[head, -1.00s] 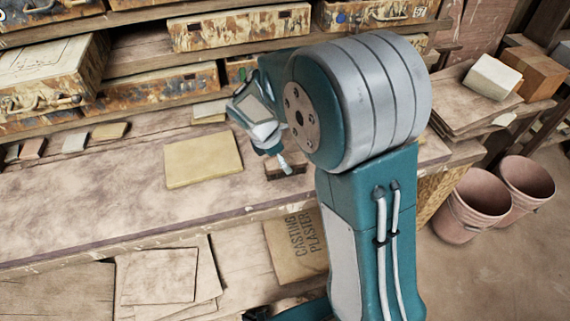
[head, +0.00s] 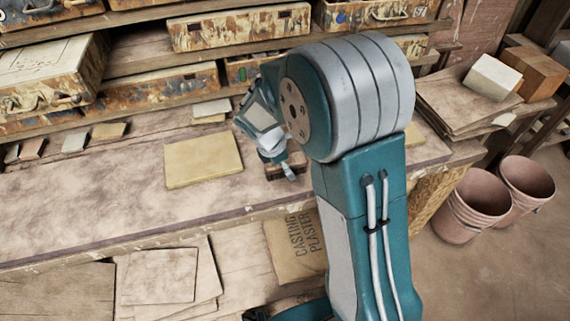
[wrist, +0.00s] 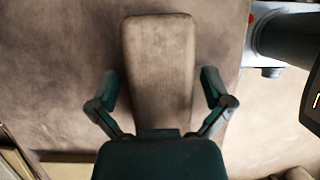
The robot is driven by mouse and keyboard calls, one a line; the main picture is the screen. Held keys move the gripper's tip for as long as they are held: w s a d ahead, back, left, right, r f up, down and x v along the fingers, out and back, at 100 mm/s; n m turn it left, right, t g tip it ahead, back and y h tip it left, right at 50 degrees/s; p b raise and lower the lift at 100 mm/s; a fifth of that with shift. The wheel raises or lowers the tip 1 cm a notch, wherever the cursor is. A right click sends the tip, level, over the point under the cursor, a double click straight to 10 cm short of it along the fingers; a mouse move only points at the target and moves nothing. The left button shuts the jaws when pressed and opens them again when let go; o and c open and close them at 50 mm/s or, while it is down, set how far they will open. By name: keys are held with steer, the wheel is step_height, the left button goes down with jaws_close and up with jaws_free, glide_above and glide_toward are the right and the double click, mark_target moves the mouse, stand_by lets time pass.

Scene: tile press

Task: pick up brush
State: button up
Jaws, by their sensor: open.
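The brush (wrist: 160,60) is a brown block with rounded corners and a grained top. In the wrist view it lies lengthwise at the middle, between the two fingers of my open gripper (wrist: 160,86), with visible gaps at its sides. The palm hides its near end. In the head view the brush (head: 274,173) is a small dark brown block on the workbench (head: 100,213), partly hidden by my gripper (head: 285,169), which is over it. I cannot tell the exact height gap.
A yellowish flat slab (head: 203,160) lies left of the brush. Small tiles (head: 108,131) lie farther back. Shelves with painted boxes (head: 165,88) stand behind the bench. Two pink buckets (head: 472,208) stand on the floor at right. The bench's left front is bare.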

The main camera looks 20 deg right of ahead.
steer(key=c, duration=1.3)
step_height(320, 180, up, 4)
steer(key=shift+s+r, duration=0.1)
steer(key=s+r, duration=0.3)
steer(key=s, duration=0.1)
steer(key=s+r, duration=0.3)
steer(key=s, duration=0.2)
steer(key=s+r, duration=0.3)
steer(key=s, duration=0.2)
steer(key=shift+a+r, duration=0.1)
steer(key=shift+r, duration=0.1)
